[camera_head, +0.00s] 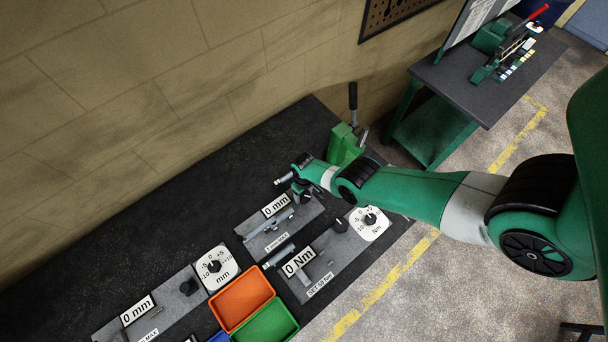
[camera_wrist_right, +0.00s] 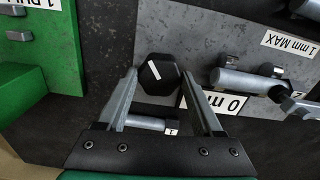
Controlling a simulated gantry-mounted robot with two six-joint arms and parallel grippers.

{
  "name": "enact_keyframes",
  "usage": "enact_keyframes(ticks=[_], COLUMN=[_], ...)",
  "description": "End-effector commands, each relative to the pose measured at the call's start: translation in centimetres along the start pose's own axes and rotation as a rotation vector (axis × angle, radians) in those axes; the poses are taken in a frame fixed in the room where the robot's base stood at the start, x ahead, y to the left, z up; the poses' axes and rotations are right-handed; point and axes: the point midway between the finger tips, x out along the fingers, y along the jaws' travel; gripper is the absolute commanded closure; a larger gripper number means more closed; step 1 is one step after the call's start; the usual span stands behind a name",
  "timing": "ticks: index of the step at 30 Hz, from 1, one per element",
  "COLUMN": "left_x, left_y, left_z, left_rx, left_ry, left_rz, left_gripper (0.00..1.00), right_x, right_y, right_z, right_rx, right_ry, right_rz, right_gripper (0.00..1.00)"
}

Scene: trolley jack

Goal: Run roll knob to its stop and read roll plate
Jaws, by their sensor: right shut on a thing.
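A black faceted knob (camera_wrist_right: 160,75) with a white mark line is between the fingers of my right gripper (camera_wrist_right: 160,82) in the right wrist view. The gripper is shut on it. In the head view my right gripper (camera_head: 298,190) is over the far end of a grey panel (camera_head: 292,229), and the knob is hidden there. A white plate (camera_head: 276,205) on that panel reads "0 mm"; it also shows, partly covered by a finger, in the right wrist view (camera_wrist_right: 225,103). A label reads "1 mm MAX" (camera_wrist_right: 290,45). My left gripper is out of view.
A second panel has a "0 Nm" plate (camera_head: 299,262) and a round dial (camera_head: 369,223). Another "0 mm" plate (camera_head: 137,311) and a dial (camera_head: 216,267) are left. Orange (camera_head: 218,313) and green (camera_head: 294,325) bins stand at the front. A green vise (camera_head: 340,143) is behind my gripper.

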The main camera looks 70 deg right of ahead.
Motion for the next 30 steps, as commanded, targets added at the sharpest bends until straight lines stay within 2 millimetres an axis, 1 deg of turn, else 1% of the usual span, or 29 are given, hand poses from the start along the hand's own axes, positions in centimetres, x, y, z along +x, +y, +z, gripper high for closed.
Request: enact_keyframes(ticks=[30], left_x=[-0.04], left_y=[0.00], left_z=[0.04], left_rx=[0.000], left_ry=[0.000], left_rz=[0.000], left_gripper=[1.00], right_x=[0.00], right_y=[-0.11], right_z=[-0.07], right_rx=[0.964], right_ry=[0.000], right_rz=[0.000], right_gripper=[0.88])
